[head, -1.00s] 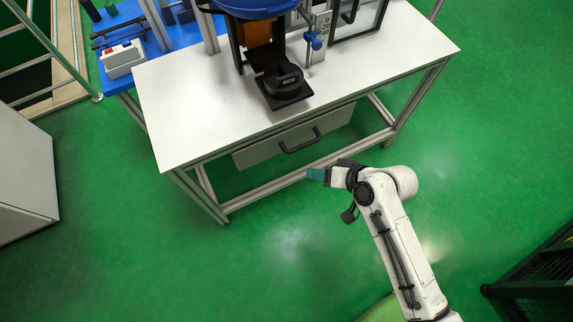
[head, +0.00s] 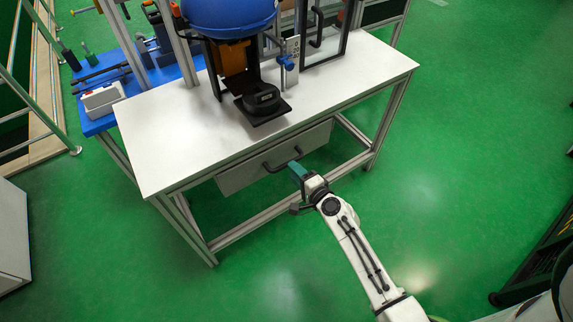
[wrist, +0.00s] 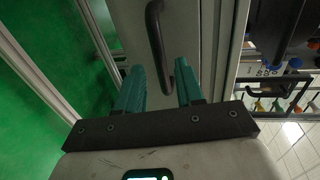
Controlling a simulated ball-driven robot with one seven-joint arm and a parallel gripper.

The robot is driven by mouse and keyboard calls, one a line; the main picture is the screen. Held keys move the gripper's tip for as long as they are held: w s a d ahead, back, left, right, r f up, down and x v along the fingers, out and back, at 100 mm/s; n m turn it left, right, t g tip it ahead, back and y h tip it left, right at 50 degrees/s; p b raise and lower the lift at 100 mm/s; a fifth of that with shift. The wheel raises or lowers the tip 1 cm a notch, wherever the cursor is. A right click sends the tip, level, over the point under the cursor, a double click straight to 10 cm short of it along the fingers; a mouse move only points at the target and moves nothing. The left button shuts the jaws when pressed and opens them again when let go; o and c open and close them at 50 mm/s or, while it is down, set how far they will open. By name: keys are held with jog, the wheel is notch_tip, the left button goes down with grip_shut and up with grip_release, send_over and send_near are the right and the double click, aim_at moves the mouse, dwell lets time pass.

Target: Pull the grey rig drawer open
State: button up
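The grey rig drawer (head: 240,177) hangs under the white table top, its front facing me; it looks closed. Its dark bar handle (head: 270,169) runs along the front. In the wrist view the drawer front (wrist: 200,35) fills the upper middle, with the handle (wrist: 157,30) upright in the picture. My gripper (head: 295,166) is at the right end of the handle. Its teal fingers (wrist: 160,84) are apart, and the handle's near end shows between them in the picture. I cannot tell how deep the handle lies between the fingers, and no grip on it shows.
The white table (head: 165,140) carries a black block on a black plate (head: 262,101) under a blue dome (head: 228,15). Table legs and a low frame rail (head: 262,220) stand below the drawer. Green floor in front is clear.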

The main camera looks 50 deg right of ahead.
jog(key=shift+x, duration=2.55)
jog(key=shift+c, duration=0.5)
grip_shut()
